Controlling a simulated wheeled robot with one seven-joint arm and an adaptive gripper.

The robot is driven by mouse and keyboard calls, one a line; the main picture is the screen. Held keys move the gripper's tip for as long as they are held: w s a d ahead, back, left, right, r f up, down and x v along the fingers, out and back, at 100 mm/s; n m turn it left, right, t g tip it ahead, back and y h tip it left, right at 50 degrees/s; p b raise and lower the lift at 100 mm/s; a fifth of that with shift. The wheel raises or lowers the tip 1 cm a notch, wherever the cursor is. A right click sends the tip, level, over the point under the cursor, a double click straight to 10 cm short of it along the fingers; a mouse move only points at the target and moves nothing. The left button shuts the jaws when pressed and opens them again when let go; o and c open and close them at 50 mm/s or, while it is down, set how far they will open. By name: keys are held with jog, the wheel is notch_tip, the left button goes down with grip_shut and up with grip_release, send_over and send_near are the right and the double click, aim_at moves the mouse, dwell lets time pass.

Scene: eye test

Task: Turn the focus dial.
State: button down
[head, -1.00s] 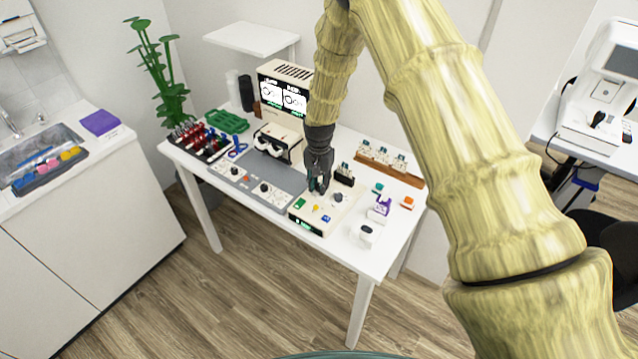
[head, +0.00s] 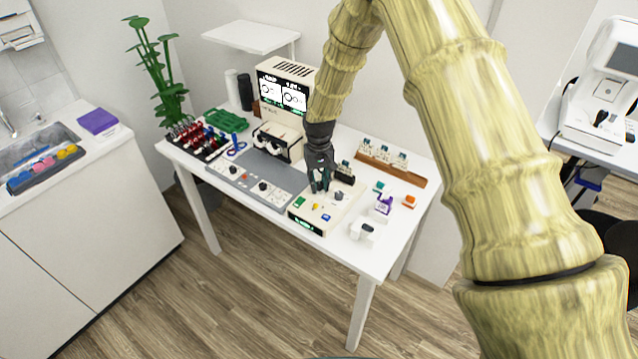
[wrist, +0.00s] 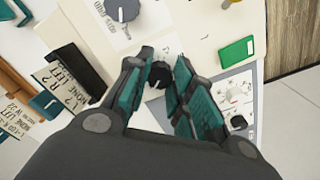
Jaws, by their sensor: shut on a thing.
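My gripper (head: 320,188) points down at the back left of a cream control box (head: 308,222) on the white table. In the wrist view my gripper (wrist: 164,64) has its teal-padded fingers closed around a small dark knob (wrist: 159,76), which is partly hidden by them. A larger grey dial (head: 339,196) stands on the same box, to the right of the fingers and apart from them. It also shows at the top of the wrist view (wrist: 122,9). I cannot read which of the two is the focus dial.
Green (head: 299,202), yellow and blue buttons sit on the box near the fingers. A small black holder (head: 344,172) stands close behind. A grey panel with knobs (head: 237,177) lies to the left. A wooden rack (head: 405,174) is at the back right.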

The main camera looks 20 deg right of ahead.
aim_at(319, 184)
jog(key=shift+n, duration=0.6)
jog(key=c, duration=1.2)
grip_release()
notch_tip(319, 184, up, 12)
